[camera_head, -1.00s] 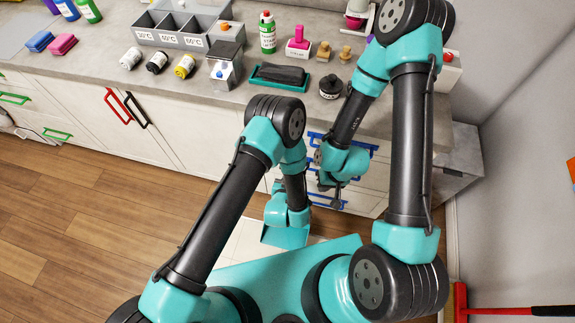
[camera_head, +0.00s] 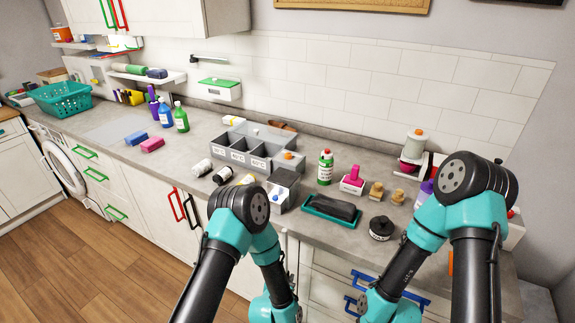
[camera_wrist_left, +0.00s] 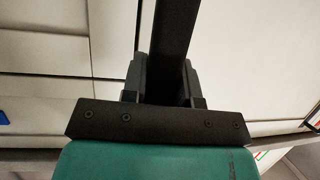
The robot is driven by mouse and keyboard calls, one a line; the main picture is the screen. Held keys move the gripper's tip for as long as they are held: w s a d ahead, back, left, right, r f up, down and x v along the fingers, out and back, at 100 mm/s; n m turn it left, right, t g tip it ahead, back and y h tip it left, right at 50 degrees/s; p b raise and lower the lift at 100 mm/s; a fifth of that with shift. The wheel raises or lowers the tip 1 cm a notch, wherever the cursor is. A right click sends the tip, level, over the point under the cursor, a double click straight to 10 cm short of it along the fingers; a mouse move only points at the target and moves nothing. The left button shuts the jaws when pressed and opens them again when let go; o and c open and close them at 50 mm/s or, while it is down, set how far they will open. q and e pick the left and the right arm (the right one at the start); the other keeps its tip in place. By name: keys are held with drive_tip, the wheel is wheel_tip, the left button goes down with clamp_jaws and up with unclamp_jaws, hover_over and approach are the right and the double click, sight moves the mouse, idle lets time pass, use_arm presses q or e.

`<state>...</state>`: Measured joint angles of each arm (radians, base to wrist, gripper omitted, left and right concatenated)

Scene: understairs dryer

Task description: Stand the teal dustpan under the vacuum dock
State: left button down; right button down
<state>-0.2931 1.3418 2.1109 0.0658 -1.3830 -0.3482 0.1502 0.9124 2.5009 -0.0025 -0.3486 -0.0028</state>
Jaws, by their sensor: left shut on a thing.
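In the head view only my left forearm and wrist show at the bottom; the jaws and dustpan are below the picture. My right arm reaches down at the right, its jaws also out of the picture. I cannot make out the vacuum dock in any current view.
The grey counter (camera_head: 440,262) carries bottles, a sorting box (camera_head: 232,160), a teal tray (camera_head: 310,209) with a dark item, and stampers. White drawers with blue handles (camera_head: 385,284) lie below. Wooden floor (camera_head: 90,270) is open at the left. A teal basket (camera_head: 62,100) stands far left.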

use_arm(q)
drive_tip(key=w+a+r, duration=0.5)
drive_tip(key=a+r, duration=0.2)
drive_tip(key=a, duration=0.3)
drive_tip(key=w+a+r+m+h, duration=0.1)
drive_tip(key=w+a+r, duration=0.3)
drive_tip(key=a+r, duration=0.4)
drive_tip(key=a, duration=0.3)
drive_tip(key=shift+w, duration=0.4)
drive_tip(key=s+f+n+t+y, duration=0.1)
drive_tip(key=s+f+n+y, duration=0.4)
drive_tip(key=f, duration=0.7)
drive_tip(key=shift+s+n+y, duration=0.15)
drive_tip(key=shift+n+y, duration=0.15)
drive_tip(key=shift+y, duration=0.3)
drive_tip(key=shift+d, duration=0.15)
